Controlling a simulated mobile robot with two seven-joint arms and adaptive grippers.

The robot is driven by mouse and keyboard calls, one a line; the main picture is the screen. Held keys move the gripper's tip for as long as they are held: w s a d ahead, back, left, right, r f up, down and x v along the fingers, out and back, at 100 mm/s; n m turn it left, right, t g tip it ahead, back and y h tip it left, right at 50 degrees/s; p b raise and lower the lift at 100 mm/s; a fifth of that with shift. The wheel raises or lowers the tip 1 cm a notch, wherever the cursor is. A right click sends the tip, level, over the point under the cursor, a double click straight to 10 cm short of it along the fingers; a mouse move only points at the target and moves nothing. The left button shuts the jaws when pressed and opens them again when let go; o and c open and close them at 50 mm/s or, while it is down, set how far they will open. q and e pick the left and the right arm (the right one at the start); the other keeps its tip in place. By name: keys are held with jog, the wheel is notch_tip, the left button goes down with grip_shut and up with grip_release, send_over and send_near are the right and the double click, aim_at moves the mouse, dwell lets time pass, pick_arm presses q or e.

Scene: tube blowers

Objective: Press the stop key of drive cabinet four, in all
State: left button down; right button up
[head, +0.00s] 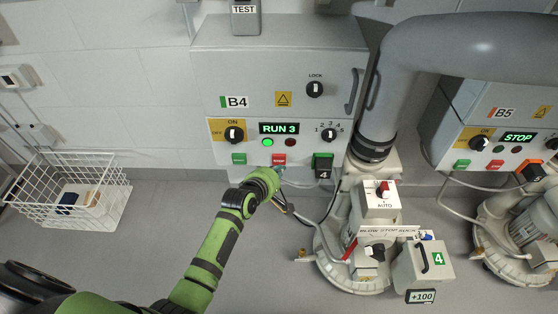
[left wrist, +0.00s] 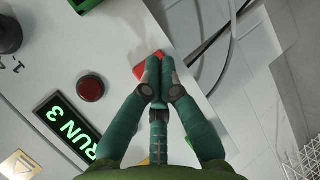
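Drive cabinet B4 (head: 210,75) is a grey box on the wall. Its display (head: 279,128) reads RUN 3 and the green lamp (head: 267,142) below it is lit. My left gripper (head: 277,172) is at the stop key. In the left wrist view its fingertips (left wrist: 160,60) are together and partly cover the red key (left wrist: 139,70); I cannot tell whether they touch it. My right gripper is not in view.
A selector (head: 330,134) and a lock knob (head: 314,89) are on the panel. A blower with an AUTO switch box (head: 381,198) and a thick pipe stands at right. Cabinet B5 (head: 480,118) shows STOP. A white wire basket (head: 65,205) is at left.

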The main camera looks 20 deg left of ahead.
pick_arm(q)
jog(key=shift+w, duration=0.15)
jog(key=shift+w+a, duration=0.1)
jog(key=shift+w, duration=0.2)
jog(key=shift+w+a, duration=0.15)
jog(key=shift+w, duration=0.25)
dwell(0.6)
jog(key=shift+s+r, duration=0.1)
jog(key=shift+s+d+p, duration=0.2)
jog(key=shift+s+p, duration=0.35)
jog(key=shift+p, duration=0.25)
jog(key=shift+s, duration=0.2)
